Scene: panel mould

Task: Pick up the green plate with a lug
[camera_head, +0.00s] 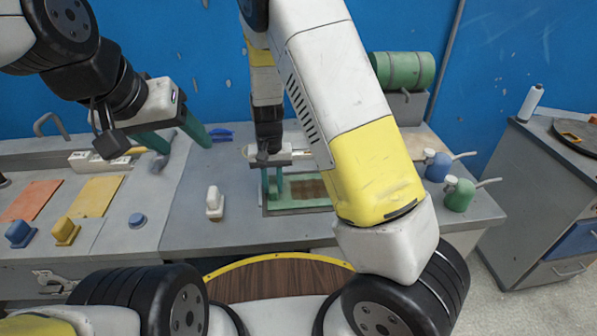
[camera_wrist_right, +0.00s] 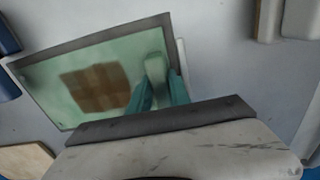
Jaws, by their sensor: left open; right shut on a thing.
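The green plate with a lug (camera_wrist_right: 58,84) shows in the right wrist view as a pale green sheet with a brown patch, inside a grey rim (camera_wrist_right: 95,43). Its pale green lug (camera_wrist_right: 155,68) stands between the teal fingers of my right gripper (camera_wrist_right: 158,96), which is shut on it. In the head view, my right gripper (camera_head: 273,187) points down at the left part of the grey-rimmed mould (camera_head: 285,211); my right arm hides much of that area. I cannot tell whether the plate is lifted. My left gripper (camera_head: 178,134) is open and empty, above the bench's back left.
A white handled block (camera_head: 213,204) stands left of the mould. Blue (camera_head: 20,233) and yellow (camera_head: 66,232) blocks stand near orange (camera_head: 30,201) and yellow (camera_head: 97,196) panels. Blue (camera_head: 438,165) and green (camera_head: 459,194) spouted bottles stand right. Bench between block and panels is mostly clear.

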